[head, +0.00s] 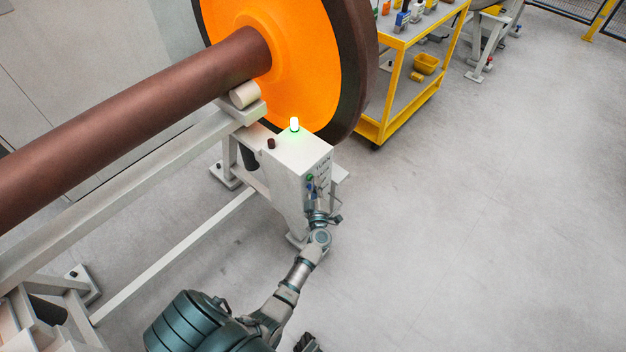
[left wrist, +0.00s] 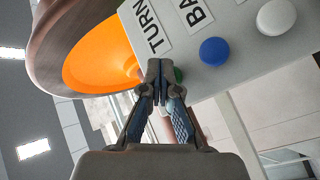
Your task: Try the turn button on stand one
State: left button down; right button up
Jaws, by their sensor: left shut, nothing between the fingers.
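The stand's white control box (head: 299,156) has a lit lamp (head: 294,124) on top, glowing white-green. In the left wrist view a TURN label (left wrist: 151,27) is above a green button (left wrist: 179,75), which my gripper partly hides. A blue button (left wrist: 214,51) is beside it, under a label starting "BA". My left gripper (left wrist: 160,69) is shut and empty, its tips at the green button; I cannot tell whether they touch. In the head view the left gripper (head: 314,204) is at the box's front face. A dark ridged part at the bottom edge may be my right gripper, mostly cut off.
A white button (left wrist: 277,17) is farther along the panel. A wheelset with an orange-faced wheel (head: 300,65) and brown axle (head: 130,110) rests on the pale gantry frame (head: 110,215). A yellow cart (head: 385,130) stands behind. The floor to the right is clear.

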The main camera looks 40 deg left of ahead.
pick_arm(q)
jog(key=shift+d, duration=0.1)
dwell(0.3)
jog(key=shift+s+d, duration=0.1)
jog(key=shift+d, duration=0.7)
jog(key=shift+p, duration=0.3)
jog(key=d, duration=0.5)
jog(key=shift+s+p, duration=0.2)
jog(key=shift+p, duration=0.1)
